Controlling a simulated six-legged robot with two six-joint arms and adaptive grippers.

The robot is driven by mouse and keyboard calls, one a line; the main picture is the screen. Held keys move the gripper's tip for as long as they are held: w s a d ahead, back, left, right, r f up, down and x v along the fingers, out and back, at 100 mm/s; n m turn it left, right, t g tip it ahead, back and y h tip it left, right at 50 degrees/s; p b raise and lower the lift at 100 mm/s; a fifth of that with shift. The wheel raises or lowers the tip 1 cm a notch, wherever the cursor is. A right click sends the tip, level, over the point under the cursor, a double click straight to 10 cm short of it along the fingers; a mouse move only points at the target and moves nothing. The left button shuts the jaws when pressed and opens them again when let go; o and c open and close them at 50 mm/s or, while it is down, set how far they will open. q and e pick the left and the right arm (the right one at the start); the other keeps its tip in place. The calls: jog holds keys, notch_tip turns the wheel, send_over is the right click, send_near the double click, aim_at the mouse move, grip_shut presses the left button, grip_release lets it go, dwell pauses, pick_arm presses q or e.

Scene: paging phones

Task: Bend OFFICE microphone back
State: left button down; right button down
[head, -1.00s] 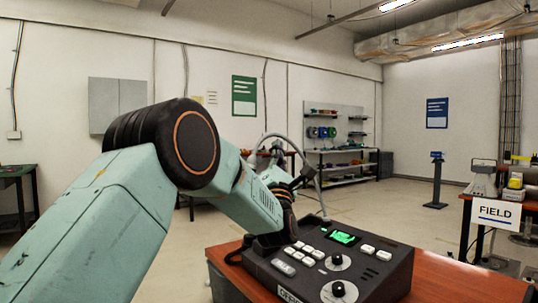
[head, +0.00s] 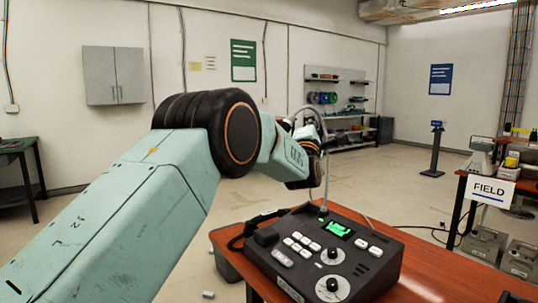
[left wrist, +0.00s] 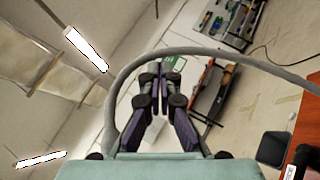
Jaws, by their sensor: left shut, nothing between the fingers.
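The desk console (head: 325,250) stands on the red-brown table, with white keys, two knobs and a green-lit screen. Contact cannot be told. My right gripper is out of view.
The table (head: 410,285) has bare room right of the console. A second station with a FIELD sign (head: 491,191) stands at the right. A shelf rack (head: 340,108) and a blue-topped post (head: 436,150) stand farther back on open floor.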

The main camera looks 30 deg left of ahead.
pick_arm(q)
jog(key=shift+w+d+r, duration=0.15)
jog(key=shift+w, duration=0.15)
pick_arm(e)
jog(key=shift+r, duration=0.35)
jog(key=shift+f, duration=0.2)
